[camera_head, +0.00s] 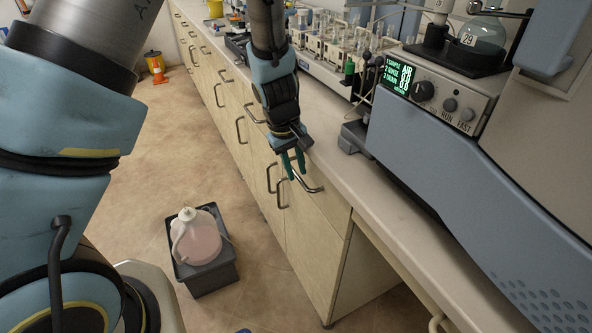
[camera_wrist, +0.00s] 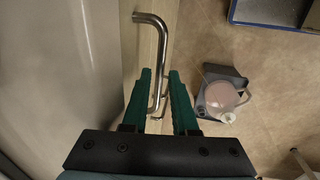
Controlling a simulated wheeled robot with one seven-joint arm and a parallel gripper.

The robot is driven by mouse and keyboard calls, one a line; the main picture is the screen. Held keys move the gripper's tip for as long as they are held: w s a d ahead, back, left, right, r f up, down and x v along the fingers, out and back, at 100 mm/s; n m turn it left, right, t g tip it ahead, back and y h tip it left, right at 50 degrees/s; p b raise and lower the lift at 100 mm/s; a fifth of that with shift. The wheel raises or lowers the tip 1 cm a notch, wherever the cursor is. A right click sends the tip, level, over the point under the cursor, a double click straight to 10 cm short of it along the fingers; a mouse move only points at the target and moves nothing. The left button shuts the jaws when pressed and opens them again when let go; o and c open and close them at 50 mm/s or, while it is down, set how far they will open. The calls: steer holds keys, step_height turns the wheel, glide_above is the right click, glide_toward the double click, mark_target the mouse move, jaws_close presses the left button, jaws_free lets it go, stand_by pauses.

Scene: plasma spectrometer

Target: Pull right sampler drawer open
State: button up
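The right sampler drawer (camera_head: 328,200) is at the right end of the cabinet row, just under the bench top, and its front looks flush with the cabinet. Its metal bar handle (camera_head: 314,189) shows beside my gripper (camera_head: 294,164) in the head view. In the wrist view the curved handle (camera_wrist: 163,50) runs down towards my gripper (camera_wrist: 160,75), and its near end lies between the two green fingers as seen from above. The fingers are open, with a gap on both sides of the bar. I cannot tell whether either finger touches it.
A grey bin (camera_head: 207,275) with a pinkish jug (camera_head: 198,240) stands on the floor left of the cabinet. The spectrometer (camera_head: 470,150) and glassware rack (camera_head: 335,55) stand on the bench (camera_head: 335,155). The floor before the drawer is mostly clear.

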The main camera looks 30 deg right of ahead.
steer(key=shift+d+f, duration=0.1)
steer(key=shift+f, duration=0.15)
jaws_close()
stand_by(1.4)
